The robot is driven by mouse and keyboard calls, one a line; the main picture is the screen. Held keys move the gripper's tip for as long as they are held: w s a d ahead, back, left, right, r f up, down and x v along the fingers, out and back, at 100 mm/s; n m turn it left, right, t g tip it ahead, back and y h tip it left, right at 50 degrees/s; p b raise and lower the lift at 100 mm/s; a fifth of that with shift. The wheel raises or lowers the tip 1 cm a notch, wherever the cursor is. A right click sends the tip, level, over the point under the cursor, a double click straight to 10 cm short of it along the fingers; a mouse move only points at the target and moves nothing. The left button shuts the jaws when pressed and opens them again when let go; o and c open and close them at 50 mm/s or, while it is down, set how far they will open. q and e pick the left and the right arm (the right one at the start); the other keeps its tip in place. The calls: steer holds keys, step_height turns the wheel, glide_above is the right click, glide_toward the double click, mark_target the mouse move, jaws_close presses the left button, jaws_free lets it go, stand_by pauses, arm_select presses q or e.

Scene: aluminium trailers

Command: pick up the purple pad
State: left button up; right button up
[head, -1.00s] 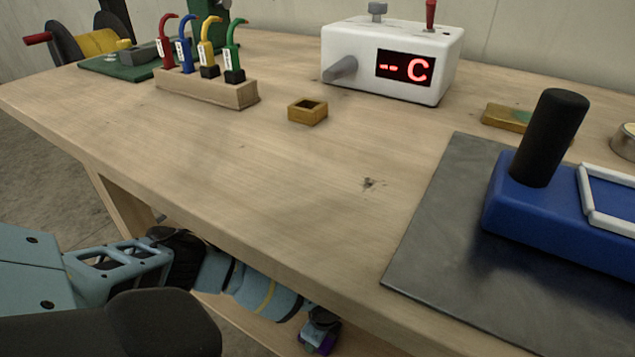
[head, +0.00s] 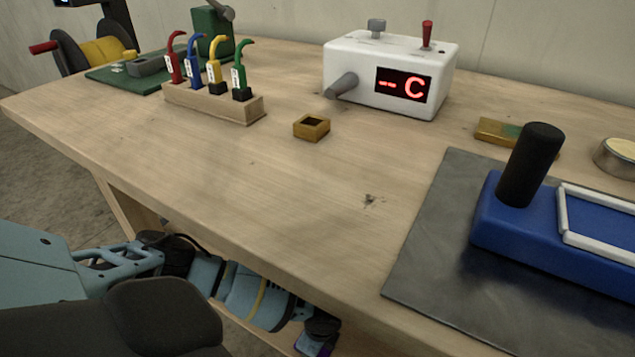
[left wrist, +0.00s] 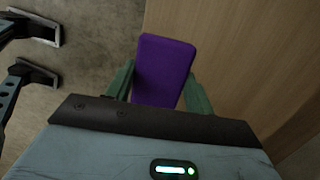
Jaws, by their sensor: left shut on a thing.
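The purple pad (left wrist: 165,58) is a flat, rounded rectangle in the left wrist view. It sits between the two green fingers of my left gripper (left wrist: 160,80), which is shut on it. The pad's lower end is hidden behind the dark edge of the gripper's body. In the head view my left gripper (head: 317,336) is low, beside and below the bench's front edge. Only a small bit of purple shows there at the bottom of the picture. My right gripper is in neither view.
The wooden bench top (head: 270,190) is largely clear in front. On it are a rack of coloured hooks (head: 215,104), a small brass box (head: 311,127), a white display unit (head: 385,75) and a blue block with black handle (head: 560,225) on a grey mat (head: 430,240).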

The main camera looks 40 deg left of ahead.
arm_select(q)
steer(key=s+d+r+p, duration=0.1)
steer(key=s+d, duration=0.4)
steer(key=s, duration=0.5)
steer(key=shift+d+p, duration=0.15)
steer(key=shift+p, duration=0.7)
steer(key=o, duration=0.3)
steer(key=shift+c, duration=1.2)
